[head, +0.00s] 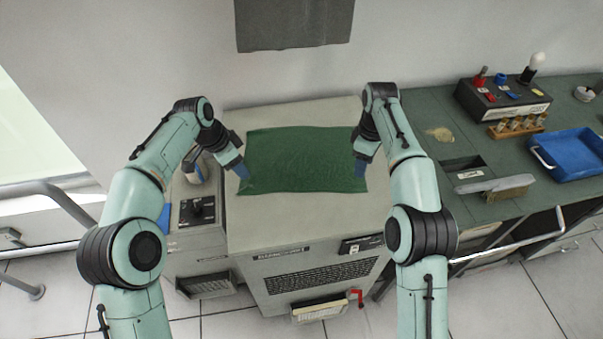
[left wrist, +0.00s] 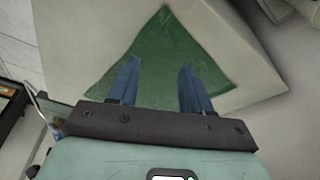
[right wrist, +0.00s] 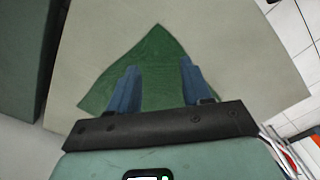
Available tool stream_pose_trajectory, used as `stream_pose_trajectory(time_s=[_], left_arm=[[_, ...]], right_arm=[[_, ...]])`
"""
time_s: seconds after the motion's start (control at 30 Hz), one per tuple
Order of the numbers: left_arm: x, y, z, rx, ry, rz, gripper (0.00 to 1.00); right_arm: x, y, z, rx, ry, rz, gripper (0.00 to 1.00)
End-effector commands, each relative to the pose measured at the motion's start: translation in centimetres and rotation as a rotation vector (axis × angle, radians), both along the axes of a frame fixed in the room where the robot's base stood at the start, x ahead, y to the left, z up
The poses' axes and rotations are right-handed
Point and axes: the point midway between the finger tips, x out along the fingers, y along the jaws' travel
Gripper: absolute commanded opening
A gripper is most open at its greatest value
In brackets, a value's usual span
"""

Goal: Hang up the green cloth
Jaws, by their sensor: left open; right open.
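The green cloth (head: 303,158) lies spread flat on top of the pale cabinet machine (head: 275,224). My left gripper (head: 241,172) is open at the cloth's left edge, near its front left corner. In the left wrist view the cloth (left wrist: 155,65) shows between and beyond the two blue fingers (left wrist: 160,78). My right gripper (head: 361,173) is open at the cloth's right edge, near the front right corner. In the right wrist view the cloth (right wrist: 150,60) spreads between and beyond the fingers (right wrist: 158,78). I cannot tell whether any finger touches the cloth.
A dark grey cloth (head: 294,24) hangs on the wall above the cabinet. On the right, a green bench (head: 440,105) holds a switch box (head: 500,103), a blue tray (head: 573,153) and a card box (head: 495,187). A control panel (head: 197,211) stands left of the cabinet.

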Motion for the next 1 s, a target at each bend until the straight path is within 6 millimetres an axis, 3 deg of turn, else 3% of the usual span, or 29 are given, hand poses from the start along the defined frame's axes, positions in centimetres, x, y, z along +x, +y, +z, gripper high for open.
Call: stream_pose_trajectory(time_s=[0.6,1.0], left_arm=[[-0.1,0.0,-7.5,0.0,0.002,0.001,0.49],[-0.1,0.0,-8.0,0.0,0.0,0.001,0.49]], right_arm=[[-0.1,0.0,-7.5,0.0,0.001,0.0,0.49],[-0.1,0.0,-8.0,0.0,0.0,-0.001,0.49]])
